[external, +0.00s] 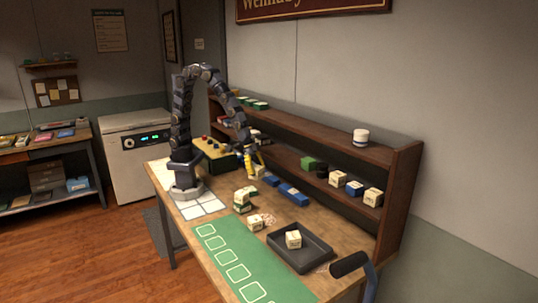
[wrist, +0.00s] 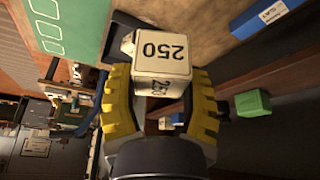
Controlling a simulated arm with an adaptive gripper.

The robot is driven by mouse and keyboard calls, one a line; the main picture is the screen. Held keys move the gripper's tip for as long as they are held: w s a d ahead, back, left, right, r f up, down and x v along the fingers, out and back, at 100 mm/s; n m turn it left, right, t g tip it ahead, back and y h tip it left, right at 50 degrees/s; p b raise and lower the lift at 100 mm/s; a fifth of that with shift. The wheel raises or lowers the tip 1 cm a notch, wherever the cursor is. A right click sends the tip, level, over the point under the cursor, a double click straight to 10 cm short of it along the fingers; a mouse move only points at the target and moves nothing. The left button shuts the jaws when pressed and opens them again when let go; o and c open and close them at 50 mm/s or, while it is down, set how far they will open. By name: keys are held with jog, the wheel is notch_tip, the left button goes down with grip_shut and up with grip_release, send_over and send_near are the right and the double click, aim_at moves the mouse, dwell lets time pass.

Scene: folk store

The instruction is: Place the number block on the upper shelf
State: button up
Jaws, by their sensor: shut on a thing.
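My gripper (external: 254,167) is low over the workbench, in front of the shelf unit. In the wrist view its yellow fingers (wrist: 160,85) are shut on a cream number block (wrist: 165,52) marked 250. In the external view this block (external: 260,170) is small at the fingertips; I cannot tell whether it touches the bench. The wooden shelf unit's top board (external: 310,131) bears a white jar (external: 360,137). The board below (external: 290,157) holds a green block (external: 308,163), a dark round item and several cream blocks (external: 372,197).
Blue boxes (external: 292,194) lie on the bench before the shelf. A dark tray (external: 300,256) holds a cream block (external: 293,239). Other cream blocks (external: 254,223) stand near the green mat (external: 232,262).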

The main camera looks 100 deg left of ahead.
jog(key=w+a+r+n+y, duration=0.1)
jog(key=a+r+n, duration=0.3)
jog(key=a, duration=1)
notch_tip(320, 180, up, 3)
jog(key=shift+w+a+r+y, duration=0.1)
jog(key=shift+w+a+y, duration=0.2)
jog(key=shift+w, duration=0.4)
jog(key=shift+d, duration=0.1)
jog(key=n+g+y, duration=0.2)
jog(key=n+y, duration=0.2)
jog(key=n, duration=1)
send_over(231, 213)
jog(key=d, duration=0.2)
notch_tip(231, 213, down, 19)
jog(key=shift+s+a+f, duration=0.1)
jog(key=shift+s+f, duration=0.05)
jog(key=shift+f, duration=1.15)
jog(key=shift+s+a+f, duration=0.1)
jog(key=shift+f, duration=1.15)
jog(key=shift+s+a+f, duration=0.1)
jog(key=shift+s+f, duration=0.05)
jog(key=shift+f, duration=1.15)
jog(key=shift+f, duration=0.1)
jog(key=o, duration=1.1)
jog(key=shift+d+g, duration=0.1)
jog(key=shift+g, duration=0.2)
